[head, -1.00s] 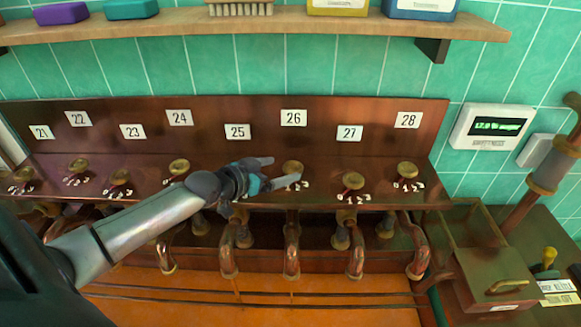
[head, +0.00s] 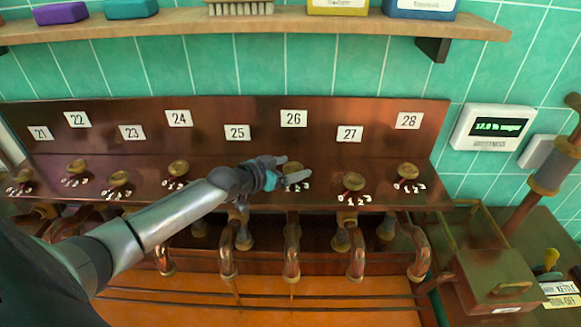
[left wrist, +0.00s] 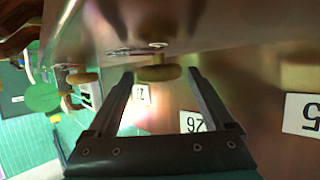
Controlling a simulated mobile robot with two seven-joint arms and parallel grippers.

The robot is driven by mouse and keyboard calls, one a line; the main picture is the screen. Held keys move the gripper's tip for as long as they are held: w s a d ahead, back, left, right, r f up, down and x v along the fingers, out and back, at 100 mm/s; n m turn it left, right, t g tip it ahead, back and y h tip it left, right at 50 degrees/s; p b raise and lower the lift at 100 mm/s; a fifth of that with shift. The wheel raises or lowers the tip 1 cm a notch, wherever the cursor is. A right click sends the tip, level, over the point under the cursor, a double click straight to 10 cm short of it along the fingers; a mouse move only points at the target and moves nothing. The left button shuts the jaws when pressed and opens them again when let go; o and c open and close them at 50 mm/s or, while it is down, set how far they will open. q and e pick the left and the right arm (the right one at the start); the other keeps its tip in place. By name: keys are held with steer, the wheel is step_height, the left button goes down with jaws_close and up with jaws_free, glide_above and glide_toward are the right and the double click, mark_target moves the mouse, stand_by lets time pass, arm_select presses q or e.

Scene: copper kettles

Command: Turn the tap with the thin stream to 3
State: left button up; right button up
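A row of copper taps with brass knobs and bent spouts runs along the copper bench under number plates. My left gripper (head: 297,167) is at the brass knob (head: 293,168) below plate 26 (head: 293,118). In the left wrist view the gripper's two fingers are apart, with a brass knob (left wrist: 158,73) between their tips and gaps visible on both sides. The small dial numbers by this knob are partly hidden by the gripper. The spout (head: 292,262) below it points down. My right gripper is not in view.
Neighbouring knobs stand under plate 27 (head: 353,181) and plate 28 (head: 408,171). A wooden shelf (head: 270,28) with a brush and boxes runs above. A wall display (head: 491,127) and a copper box (head: 498,280) are at the right.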

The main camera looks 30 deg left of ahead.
arm_select(q)
steer(key=c, duration=1.1)
steer(key=p, duration=0.2)
steer(key=n+y+p, duration=0.1)
steer(key=p, duration=0.1)
steer(key=shift+d+r+y, duration=0.1)
steer(key=shift+r+y, duration=0.1)
steer(key=shift+y, duration=0.1)
steer(key=shift+c, duration=0.2)
steer(key=shift+n+y+p, duration=0.5)
steer(key=shift+n+p, duration=0.15)
steer(key=shift+n, duration=0.05)
steer(key=shift+d+f+n+y, duration=0.1)
steer(key=shift+f+n+y, duration=0.05)
steer(key=shift+n+y, duration=0.4)
steer(key=shift+d+n+y, duration=0.1)
steer(key=shift+n+y, duration=0.65)
steer(key=shift+y, duration=0.3)
steer(key=shift+n+g+y, duration=0.4)
steer(key=shift+n+y, duration=0.2)
steer(key=shift+y, duration=0.1)
steer(key=o, duration=1.4)
steer(key=shift+c, duration=0.2)
